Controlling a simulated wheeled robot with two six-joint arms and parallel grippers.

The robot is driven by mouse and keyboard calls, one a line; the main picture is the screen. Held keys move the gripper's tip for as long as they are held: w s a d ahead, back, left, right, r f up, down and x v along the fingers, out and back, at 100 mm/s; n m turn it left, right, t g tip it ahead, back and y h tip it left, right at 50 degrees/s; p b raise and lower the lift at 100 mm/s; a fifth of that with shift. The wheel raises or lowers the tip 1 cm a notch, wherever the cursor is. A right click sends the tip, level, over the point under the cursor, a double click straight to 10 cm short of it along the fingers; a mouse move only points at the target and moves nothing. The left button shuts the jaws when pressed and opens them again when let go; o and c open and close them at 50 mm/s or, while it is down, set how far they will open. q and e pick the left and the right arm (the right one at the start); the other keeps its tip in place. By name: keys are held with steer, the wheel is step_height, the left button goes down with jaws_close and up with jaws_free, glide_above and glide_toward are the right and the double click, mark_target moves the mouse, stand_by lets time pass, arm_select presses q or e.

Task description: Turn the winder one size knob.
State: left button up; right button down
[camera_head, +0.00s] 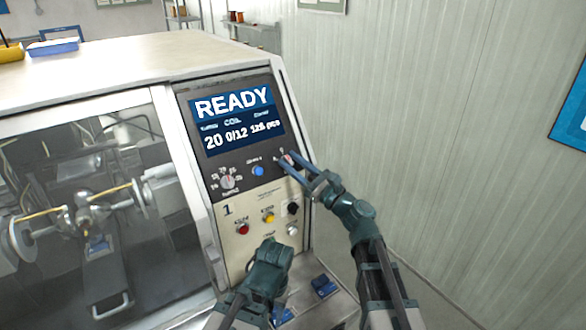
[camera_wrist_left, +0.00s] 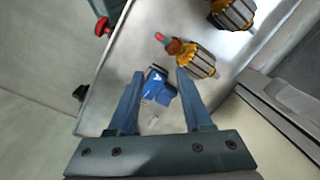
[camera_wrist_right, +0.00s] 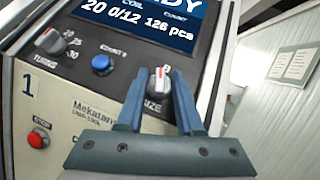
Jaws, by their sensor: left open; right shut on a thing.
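The winder's control panel carries a size knob (camera_wrist_right: 159,84), grey with a red mark, at the panel's right side. My right gripper (camera_head: 283,158) has its two fingers on either side of this knob and is shut on it; the fingers partly cover the knob and its label. The winder's screen (camera_head: 236,117) reads READY and 20 0/12. My left gripper (camera_wrist_left: 155,76) is open, low in front of the panel, above a blue object (camera_wrist_left: 160,90). In the head view its fingers are mostly hidden by its own body.
The turns knob (camera_head: 227,182) and a blue button (camera_head: 257,170) are left of the size knob. Red (camera_head: 243,229) and yellow (camera_head: 268,217) buttons sit lower. Armatures (camera_wrist_left: 198,60) lie on a surface beyond my left gripper. The wall (camera_head: 420,110) stands to the right.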

arm_select(q)
steer(key=shift+f+b, duration=0.3)
steer(key=shift+f, duration=0.1)
arm_select(e)
steer(key=shift+s+a+m+t+h, duration=0.1)
steer(key=shift+m+t+h, duration=0.8)
steer(key=shift+m, duration=0.5)
steer(key=shift+s+m+t+h, duration=0.1)
steer(key=shift+m+t+h, duration=0.75)
steer(key=shift+m, duration=0.55)
steer(key=shift+w+m+t, duration=0.1)
steer(key=shift+m+t, duration=0.25)
steer(key=shift+m, duration=0.05)
steer(key=c, duration=0.9)
jaws_free()
steer(key=shift+h, duration=0.25)
